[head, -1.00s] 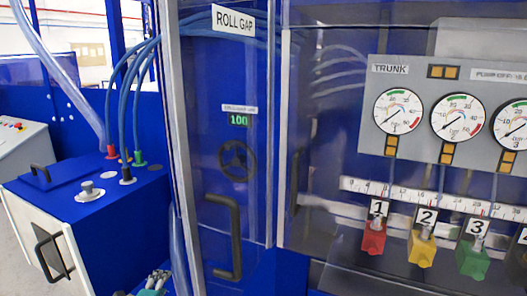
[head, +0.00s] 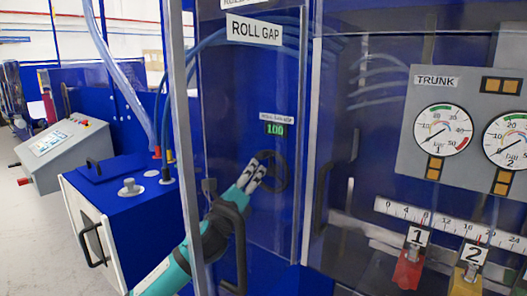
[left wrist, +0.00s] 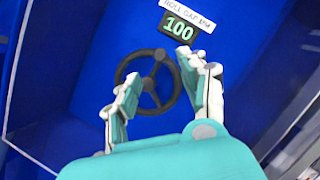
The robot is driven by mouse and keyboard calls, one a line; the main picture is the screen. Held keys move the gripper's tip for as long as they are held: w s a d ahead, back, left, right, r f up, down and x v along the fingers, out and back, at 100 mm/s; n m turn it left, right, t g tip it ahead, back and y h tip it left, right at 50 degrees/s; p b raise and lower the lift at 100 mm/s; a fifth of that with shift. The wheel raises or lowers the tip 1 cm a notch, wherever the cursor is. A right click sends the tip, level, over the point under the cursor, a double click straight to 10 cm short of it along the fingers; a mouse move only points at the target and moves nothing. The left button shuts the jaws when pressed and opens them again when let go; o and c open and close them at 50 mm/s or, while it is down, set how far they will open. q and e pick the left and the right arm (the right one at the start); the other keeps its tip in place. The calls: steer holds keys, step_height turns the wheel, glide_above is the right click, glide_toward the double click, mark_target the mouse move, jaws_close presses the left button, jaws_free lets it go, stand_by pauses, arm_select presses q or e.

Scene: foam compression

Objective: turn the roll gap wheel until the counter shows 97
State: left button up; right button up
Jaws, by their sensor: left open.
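The roll gap wheel (head: 272,171) is a dark spoked handwheel on the blue panel under the ROLL GAP sign (head: 254,30). It also shows in the left wrist view (left wrist: 148,56). The counter (head: 275,129) above it reads 100 in green; the left wrist view shows the same number on it (left wrist: 179,28). My left gripper (head: 258,172) is open in front of the wheel. In the left wrist view its two fingers (left wrist: 160,85) stand apart over the lower part of the wheel, and contact cannot be told. My right gripper is not in view.
A black door handle (head: 240,245) stands close to my left forearm. A clear door with a metal frame edge (head: 180,120) is left of the wheel. Gauges (head: 443,131) and numbered coloured blocks (head: 409,270) are at the right.

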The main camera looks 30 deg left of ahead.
arm_select(q)
steer(key=p+x, duration=0.2)
steer(key=x, duration=0.7)
steer(key=shift+w, duration=0.15)
steer(key=shift+c, duration=0.4)
jaws_close()
